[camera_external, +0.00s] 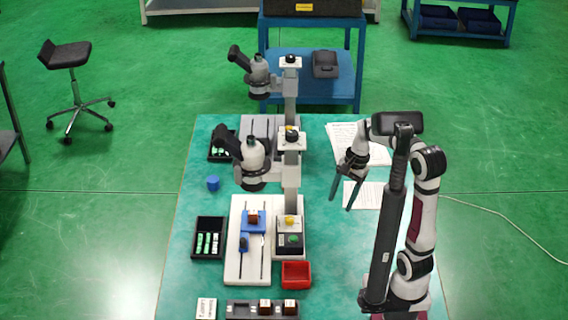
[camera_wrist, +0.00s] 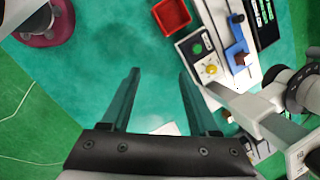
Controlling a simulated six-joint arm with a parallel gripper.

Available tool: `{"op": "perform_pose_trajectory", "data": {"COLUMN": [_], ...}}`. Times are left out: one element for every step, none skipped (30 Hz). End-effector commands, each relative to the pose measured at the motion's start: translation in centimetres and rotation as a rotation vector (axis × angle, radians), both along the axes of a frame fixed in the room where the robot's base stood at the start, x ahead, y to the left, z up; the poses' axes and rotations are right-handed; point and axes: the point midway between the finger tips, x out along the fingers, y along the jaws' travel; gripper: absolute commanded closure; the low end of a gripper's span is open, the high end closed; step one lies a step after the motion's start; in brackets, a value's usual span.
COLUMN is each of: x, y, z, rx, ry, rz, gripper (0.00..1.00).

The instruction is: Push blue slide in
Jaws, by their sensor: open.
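The blue slide (camera_external: 246,228) sits on the white base plate (camera_external: 235,267) of the near microscope (camera_external: 251,160), between dark rails. A small brown block (camera_external: 253,216) rests on it. Part of the slide also shows in the wrist view (camera_wrist: 236,52), at the upper right beside the microscope column. My gripper (camera_external: 341,203) is open and empty, to the right of the microscope above the table. In the wrist view my gripper (camera_wrist: 159,72) has its two fingers spread over bare green table, left of the slide.
A red tray (camera_external: 296,274) and a box with a green button (camera_external: 290,241) stand right of the base plate. A black tray (camera_external: 208,238) of vials lies left. A rack with brown blocks (camera_external: 262,309) is in front. A second microscope (camera_external: 259,77) stands behind. Papers (camera_external: 361,195) lie near my gripper.

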Motion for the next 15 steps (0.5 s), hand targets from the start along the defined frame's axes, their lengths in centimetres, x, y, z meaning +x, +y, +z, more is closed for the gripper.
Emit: {"op": "perform_pose_trajectory", "data": {"x": [-0.1,-0.2,-0.2,-0.3,-0.3,-0.3,-0.3,-0.3,-0.3,-0.3,-0.3,-0.4,-0.5,-0.7,-0.9], "y": [-0.3,-0.4,-0.5,-0.6,-0.6,-0.6,-0.6,-0.6,-0.6,-0.6,-0.6,-0.5,-0.3,-0.2,0.1], "z": [0.0,0.0,0.0,0.0,0.0,0.0,0.0,0.0,0.0,0.0,0.0,-0.4,-0.9,-1.8,-3.3], "rx": [0.0,-0.001,-0.001,-0.002,-0.002,-0.002,-0.002,-0.002,-0.002,-0.002,-0.004,-0.021,-0.048,-0.089,-0.17], "ry": [-0.002,-0.003,-0.005,-0.004,-0.004,-0.004,-0.004,-0.004,-0.004,-0.004,-0.005,-0.006,-0.009,-0.013,-0.023], "rz": [0.0,0.001,0.003,0.004,0.004,0.004,0.004,0.004,0.004,0.004,0.01,0.046,0.106,0.202,0.392], "gripper": [0.39,0.39,0.39,0.39,0.39,0.39,0.39,0.39,0.39,0.39,0.39,0.39,0.39,0.39,0.39]}}
